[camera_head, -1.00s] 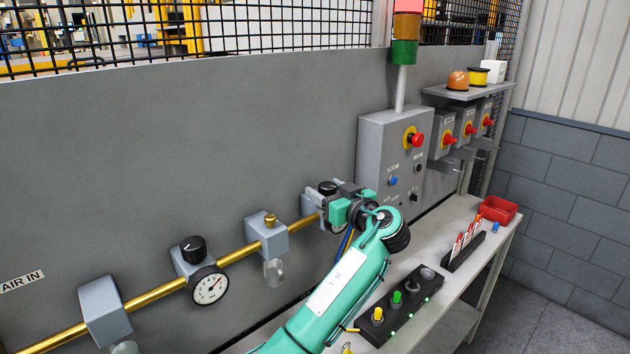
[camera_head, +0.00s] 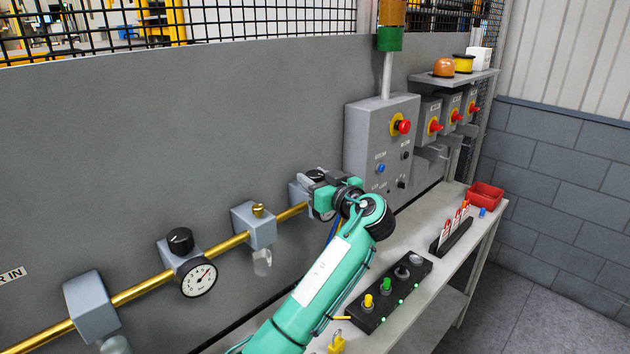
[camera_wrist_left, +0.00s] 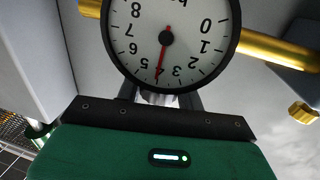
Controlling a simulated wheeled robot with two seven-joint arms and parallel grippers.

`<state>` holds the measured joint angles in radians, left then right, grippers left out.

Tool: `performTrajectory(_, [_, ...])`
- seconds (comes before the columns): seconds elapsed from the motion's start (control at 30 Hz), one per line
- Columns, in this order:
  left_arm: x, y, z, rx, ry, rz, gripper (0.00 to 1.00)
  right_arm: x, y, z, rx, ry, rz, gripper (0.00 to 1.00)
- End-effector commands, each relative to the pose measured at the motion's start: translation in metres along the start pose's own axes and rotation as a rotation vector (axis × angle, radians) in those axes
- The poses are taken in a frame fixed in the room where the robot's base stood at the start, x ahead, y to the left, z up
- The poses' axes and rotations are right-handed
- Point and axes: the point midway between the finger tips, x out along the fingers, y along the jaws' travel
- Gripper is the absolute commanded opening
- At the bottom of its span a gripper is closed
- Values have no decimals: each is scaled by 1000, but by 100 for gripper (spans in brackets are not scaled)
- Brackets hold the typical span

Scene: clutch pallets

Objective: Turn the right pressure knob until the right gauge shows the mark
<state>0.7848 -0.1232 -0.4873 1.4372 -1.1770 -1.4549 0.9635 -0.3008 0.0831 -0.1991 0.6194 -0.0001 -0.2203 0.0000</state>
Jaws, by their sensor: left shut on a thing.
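The right gauge (camera_wrist_left: 172,20) fills the top of the left wrist view, upside down. Its red needle points between 4 and 5; I see no separate mark on the visible dial. In the head view this gauge is mostly hidden behind my left gripper (camera_head: 314,184). The gripper is shut on the right pressure knob (camera_head: 316,174), a black knob above the gauge at the right end of the brass pipe. Only a little of the knob shows, between the jaws. My right gripper is not in view.
The left gauge (camera_head: 199,280) and its black knob (camera_head: 180,240) sit farther left on the brass pipe (camera_head: 145,286). A grey control box (camera_head: 368,140) stands just right of my gripper.

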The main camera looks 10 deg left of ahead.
Motion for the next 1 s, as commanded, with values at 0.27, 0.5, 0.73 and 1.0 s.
performTrajectory(0.27, [0, -1, 4, -6, 1, 178, 15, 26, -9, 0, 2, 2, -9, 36])
performTrajectory(0.5, [0, -1, 0, -5, 2, 371, 15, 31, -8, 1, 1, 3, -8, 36])
performTrajectory(0.73, [1, 0, -2, -3, 2, 522, 15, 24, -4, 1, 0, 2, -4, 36])
performTrajectory(1.0, [1, 0, -2, -2, 3, 623, 15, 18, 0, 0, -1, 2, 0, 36])
